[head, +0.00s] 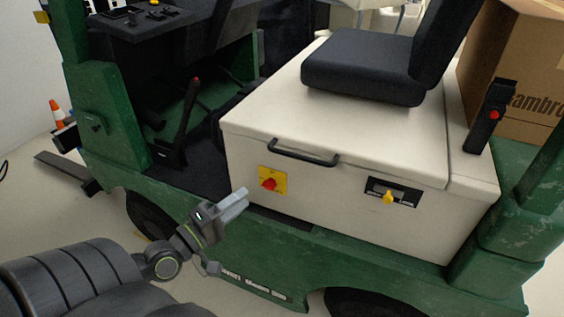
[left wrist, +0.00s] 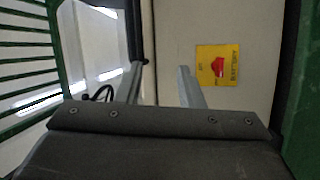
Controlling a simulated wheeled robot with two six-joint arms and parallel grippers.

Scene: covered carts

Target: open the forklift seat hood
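The cream seat hood (head: 370,115) is closed on the green forklift and carries the black seat (head: 365,65). Its black bar handle (head: 303,158) is on the upper front edge. My left gripper (head: 236,198) is below and left of the handle, apart from it, in front of the cream side. In the left wrist view its two fingers (left wrist: 160,82) are spread with nothing between them. A dark bar (left wrist: 134,32), likely the handle, lies beyond the left finger. My right gripper is not in view.
A yellow plate with a red switch (head: 270,182) is close to my left gripper and also shows in the left wrist view (left wrist: 217,65). A yellow-knobbed panel (head: 390,194) is further right. A cardboard box (head: 520,70) and a black post with a red button (head: 491,117) stand behind right.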

